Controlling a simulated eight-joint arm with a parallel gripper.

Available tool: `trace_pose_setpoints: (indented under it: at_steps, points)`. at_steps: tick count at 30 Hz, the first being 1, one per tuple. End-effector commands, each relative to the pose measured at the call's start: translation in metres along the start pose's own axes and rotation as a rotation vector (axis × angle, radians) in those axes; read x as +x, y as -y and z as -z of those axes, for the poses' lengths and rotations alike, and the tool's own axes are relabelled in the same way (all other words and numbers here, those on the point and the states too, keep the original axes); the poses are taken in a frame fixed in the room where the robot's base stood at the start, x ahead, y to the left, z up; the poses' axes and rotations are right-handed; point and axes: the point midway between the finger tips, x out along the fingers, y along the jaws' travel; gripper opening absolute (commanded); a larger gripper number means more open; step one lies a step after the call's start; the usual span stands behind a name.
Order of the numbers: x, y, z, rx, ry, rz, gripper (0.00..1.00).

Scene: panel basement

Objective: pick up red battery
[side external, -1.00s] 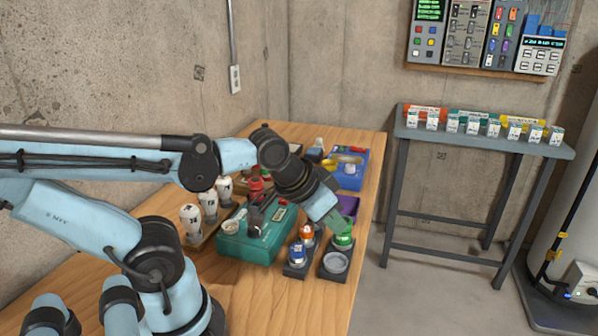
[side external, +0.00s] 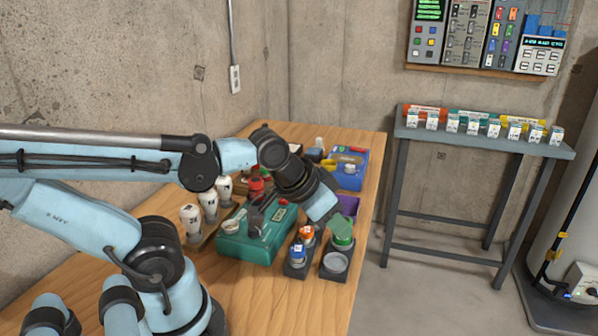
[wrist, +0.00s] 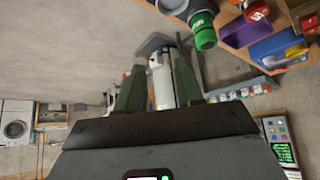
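My gripper shows at the wrist view's centre (wrist: 158,68), its two greenish fingers apart with nothing visible held between them; room background shows through the gap. In the side view my gripper (side external: 330,218) points down and right, close above a green-capped cylinder. A red battery-like cylinder with a white mark (wrist: 257,11) is at the top right of the wrist view, away from the fingers. In the side view an orange-red-capped cylinder (side external: 306,232) stands in a dark holder, left of my gripper. I cannot tell whether these are the same one.
A green cylinder (wrist: 203,32) and a purple tray (wrist: 268,48) are near the red one. A blue cylinder (side external: 298,252), a teal box (side external: 243,246), a blue bin (side external: 350,178) and white bulb-like pieces (side external: 208,206) crowd the bench (side external: 330,305). A grey rack table (side external: 480,140) stands beyond.

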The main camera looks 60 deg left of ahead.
Motion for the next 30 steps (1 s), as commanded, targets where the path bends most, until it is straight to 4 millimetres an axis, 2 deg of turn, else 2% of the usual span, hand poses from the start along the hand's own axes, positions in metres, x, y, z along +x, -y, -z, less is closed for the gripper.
trace_pose_setpoints:
  at_steps: [1, 6, 17, 20, 23, 30]
  points:
    - [0.0, 0.0, 0.0, 0.0, 0.0, 0.0, 0.44]
    - [0.0, 0.0, 0.0, 0.0, 0.0, 0.0, 0.7]
    - [0.001, 0.005, 0.001, 0.042, 0.021, 0.022, 0.7]
    - [0.005, 0.017, 0.001, 0.15, 0.083, 0.075, 0.7]
    - [0.01, 0.038, 0.003, 0.316, 0.189, 0.153, 0.7]
    - [0.017, 0.098, 0.006, 0.717, 0.538, 0.321, 0.7]
